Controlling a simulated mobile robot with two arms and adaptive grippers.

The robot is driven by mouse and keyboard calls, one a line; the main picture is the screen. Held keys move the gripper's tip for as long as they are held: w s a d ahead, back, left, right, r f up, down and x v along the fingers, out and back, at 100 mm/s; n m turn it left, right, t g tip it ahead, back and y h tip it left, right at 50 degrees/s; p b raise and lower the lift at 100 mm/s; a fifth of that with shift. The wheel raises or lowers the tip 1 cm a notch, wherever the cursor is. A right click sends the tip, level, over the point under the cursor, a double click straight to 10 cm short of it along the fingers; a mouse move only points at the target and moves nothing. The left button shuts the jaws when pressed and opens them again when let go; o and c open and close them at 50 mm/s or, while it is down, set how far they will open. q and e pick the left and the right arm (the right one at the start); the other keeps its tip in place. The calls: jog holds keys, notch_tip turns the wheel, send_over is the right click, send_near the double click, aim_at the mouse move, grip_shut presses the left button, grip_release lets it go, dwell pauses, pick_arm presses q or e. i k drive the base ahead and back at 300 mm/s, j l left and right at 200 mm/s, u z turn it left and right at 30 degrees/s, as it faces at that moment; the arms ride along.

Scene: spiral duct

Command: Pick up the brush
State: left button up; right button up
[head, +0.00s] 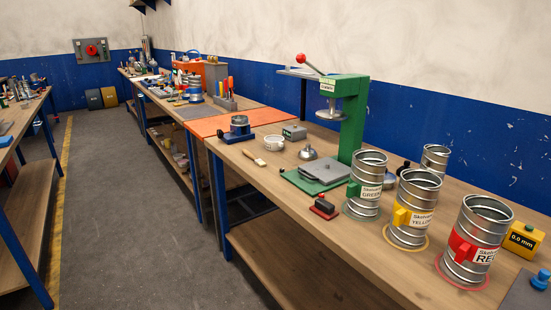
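A small brush (254,158) lies flat on the wooden workbench (283,206), close to its front edge. It has a pale wooden handle and a light head. It lies in front of a white cup-like ring (274,143) and apart from it. Neither of my grippers shows in the head view.
A green press (351,118) with a red-knobbed lever stands behind. Metal duct cylinders with green (366,185), yellow (413,208) and red (474,241) labels stand to the right. The floor aisle (130,220) is clear.

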aim_at(259, 162)
jog(key=i+j+z, duration=0.25)
jog(key=z, duration=0.15)
jog(key=i+j+z, duration=0.2)
jog(key=j+z, duration=0.25)
